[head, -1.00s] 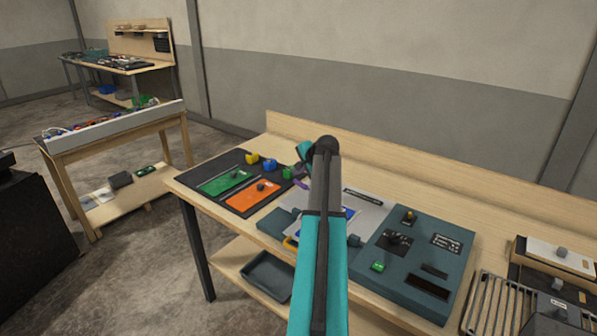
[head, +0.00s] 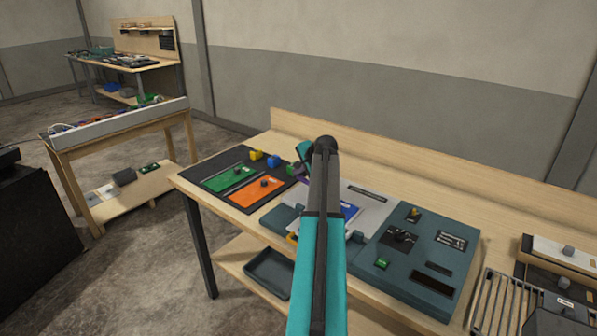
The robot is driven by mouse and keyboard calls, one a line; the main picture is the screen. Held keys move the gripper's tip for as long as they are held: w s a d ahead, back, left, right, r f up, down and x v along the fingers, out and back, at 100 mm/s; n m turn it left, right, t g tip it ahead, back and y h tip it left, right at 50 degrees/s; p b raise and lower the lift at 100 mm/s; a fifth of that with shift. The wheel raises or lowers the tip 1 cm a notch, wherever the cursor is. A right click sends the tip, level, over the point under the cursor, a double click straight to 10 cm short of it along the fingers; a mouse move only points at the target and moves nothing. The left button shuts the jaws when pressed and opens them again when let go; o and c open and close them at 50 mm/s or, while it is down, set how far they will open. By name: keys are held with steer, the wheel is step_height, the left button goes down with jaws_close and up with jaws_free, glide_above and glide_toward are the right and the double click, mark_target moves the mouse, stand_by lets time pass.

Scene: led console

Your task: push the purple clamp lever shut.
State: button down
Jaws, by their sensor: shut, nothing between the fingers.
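The teal-grey console (head: 425,255) lies on the wooden bench, with a light grey plate (head: 372,207) and a blue panel (head: 350,212) on its left part. My arm runs up the middle of the head view and covers much of that part. A small purple piece (head: 299,175) shows at the left edge of my arm, just below my teal wrist. I cannot tell whether it is the clamp lever. My gripper's fingers are hidden behind my arm, so contact with the lever cannot be seen.
A dark mat with a green board (head: 229,176) and an orange board (head: 256,190) lies left of the console. Yellow and blue blocks stand behind them. A wire rack (head: 508,300) is at right. A dark tray (head: 270,272) sits on the lower shelf.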

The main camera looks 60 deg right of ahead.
steer(key=shift+r, duration=0.1)
steer(key=w+a+r+p, duration=0.2)
steer(key=r+p, duration=0.3)
steer(key=r, duration=0.4)
steer(key=shift+w, duration=0.55)
steer(key=shift+a, duration=0.1)
